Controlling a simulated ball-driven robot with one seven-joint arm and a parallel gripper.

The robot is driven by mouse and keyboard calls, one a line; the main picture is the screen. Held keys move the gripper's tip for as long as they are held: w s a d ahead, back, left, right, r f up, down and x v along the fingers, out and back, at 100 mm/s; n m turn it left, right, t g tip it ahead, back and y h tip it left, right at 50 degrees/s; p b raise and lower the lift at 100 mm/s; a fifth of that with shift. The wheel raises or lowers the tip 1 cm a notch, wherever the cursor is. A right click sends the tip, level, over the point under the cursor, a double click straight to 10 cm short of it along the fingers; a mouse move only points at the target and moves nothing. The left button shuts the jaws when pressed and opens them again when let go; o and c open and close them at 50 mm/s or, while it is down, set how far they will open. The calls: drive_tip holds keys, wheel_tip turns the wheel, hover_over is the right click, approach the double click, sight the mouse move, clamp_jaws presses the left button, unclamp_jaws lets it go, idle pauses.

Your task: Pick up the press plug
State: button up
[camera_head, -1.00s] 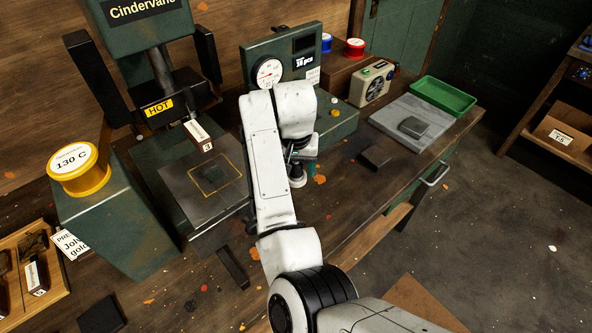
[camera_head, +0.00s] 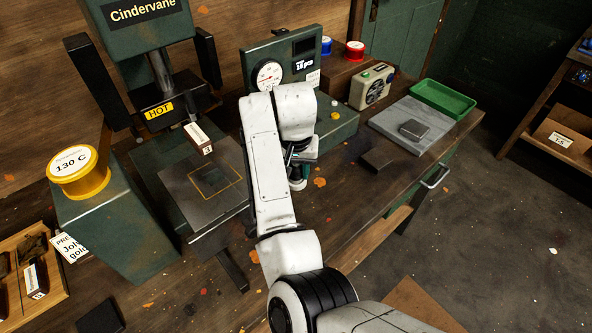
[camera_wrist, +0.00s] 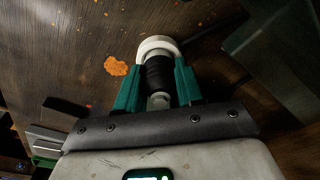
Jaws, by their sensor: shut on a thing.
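The press plug (camera_wrist: 159,74) shows in the wrist view as a dark ribbed body with a white round end, between the green fingers of my gripper (camera_wrist: 158,85). The fingers are shut on it from both sides. In the head view my gripper (camera_head: 299,172) is over the workbench, just in front of the gauge box, and a pale end of the plug (camera_head: 298,185) shows below it. My arm hides much of the gripper. I cannot tell whether the plug touches the bench.
The press (camera_head: 155,110) with a HOT label and its plate (camera_head: 205,185) stand to the left. The gauge box (camera_head: 270,75) is behind my gripper. A dark block (camera_head: 377,160), a grey slab (camera_head: 385,120) and a green tray (camera_head: 443,97) lie to the right.

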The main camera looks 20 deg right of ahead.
drive_tip(key=shift+r, duration=0.4)
wheel_tip(320, 180, up, 2)
drive_tip(key=shift+w+b, duration=0.1)
drive_tip(key=shift+b, duration=0.2)
drive_tip(key=s+a+r+p, duration=0.1)
drive_tip(key=s+r+p, duration=0.4)
drive_tip(key=s+r, duration=0.7)
drive_tip(key=shift+s+a+f+b, duration=0.1)
drive_tip(key=shift+s+f+b, duration=0.25)
drive_tip(key=shift+f+b, duration=0.9)
drive_tip(key=shift+s+d+f+b, duration=0.1)
drive_tip(key=shift+s+f+b, duration=0.3)
drive_tip(key=shift+f, duration=1.65)
drive_tip(key=shift+s+a+f+b, duration=0.1)
drive_tip(key=shift+s+f+b, duration=0.2)
drive_tip(key=shift+f+b, duration=0.95)
drive_tip(key=shift+f+p, duration=0.35)
drive_tip(key=shift+p, duration=0.05)
